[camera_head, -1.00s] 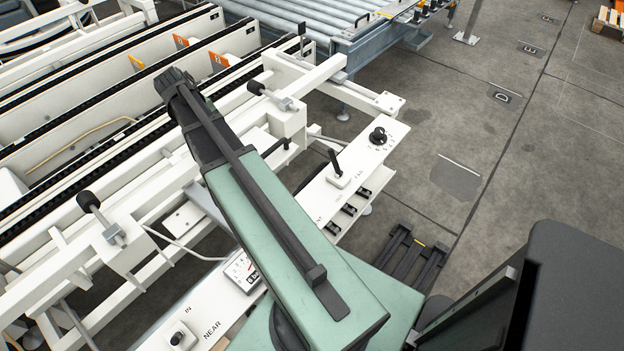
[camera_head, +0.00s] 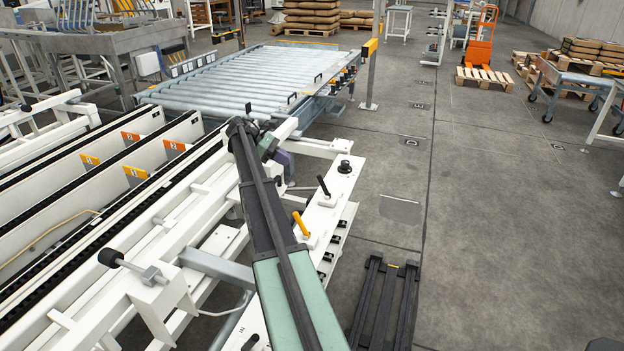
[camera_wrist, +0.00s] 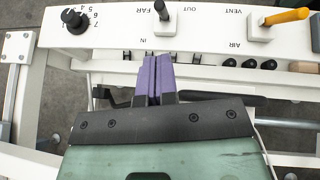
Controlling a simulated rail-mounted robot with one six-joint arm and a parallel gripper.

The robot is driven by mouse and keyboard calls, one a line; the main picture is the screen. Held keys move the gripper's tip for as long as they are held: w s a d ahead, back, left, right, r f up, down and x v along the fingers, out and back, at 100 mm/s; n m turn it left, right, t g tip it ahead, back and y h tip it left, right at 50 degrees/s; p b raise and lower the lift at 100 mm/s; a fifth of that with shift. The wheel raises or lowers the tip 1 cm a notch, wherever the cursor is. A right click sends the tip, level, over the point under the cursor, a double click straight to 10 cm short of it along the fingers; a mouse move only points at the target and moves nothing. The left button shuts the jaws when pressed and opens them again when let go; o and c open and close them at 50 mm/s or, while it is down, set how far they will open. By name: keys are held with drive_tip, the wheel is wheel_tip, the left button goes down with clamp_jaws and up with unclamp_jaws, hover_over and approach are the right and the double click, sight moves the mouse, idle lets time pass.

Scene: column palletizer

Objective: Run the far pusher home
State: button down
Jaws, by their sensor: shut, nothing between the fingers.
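The control panel (camera_wrist: 215,40) carries a black lever (camera_wrist: 162,12) marked FAR, with IN and OUT lettering beside it. In the head view this black lever (camera_head: 323,186) stands on the white panel. A yellow lever (camera_wrist: 287,17) marked AIR and VENT sits to its right in the wrist view; it also shows in the head view (camera_head: 300,222). My gripper (camera_wrist: 153,60) has its purple fingers shut and empty, just below the FAR lever in the wrist picture; contact cannot be told. The far pusher cannot be made out; my arm covers part of the machine.
A black knob (camera_wrist: 72,18) with a number scale sits at the panel's left end in the wrist view. A black-knobbed rod (camera_head: 110,257) projects from the white frame. A roller conveyor (camera_head: 250,80) lies behind. Floor to the right is mostly clear, with a dark rack (camera_head: 385,300) nearby.

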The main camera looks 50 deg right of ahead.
drive_tip(key=b, duration=0.5)
approach(324, 187)
drive_tip(key=s+d+f, duration=0.2)
drive_tip(key=shift+s+d+r, duration=0.2)
drive_tip(key=shift+s+r, duration=0.05)
drive_tip(key=shift+r, duration=0.1)
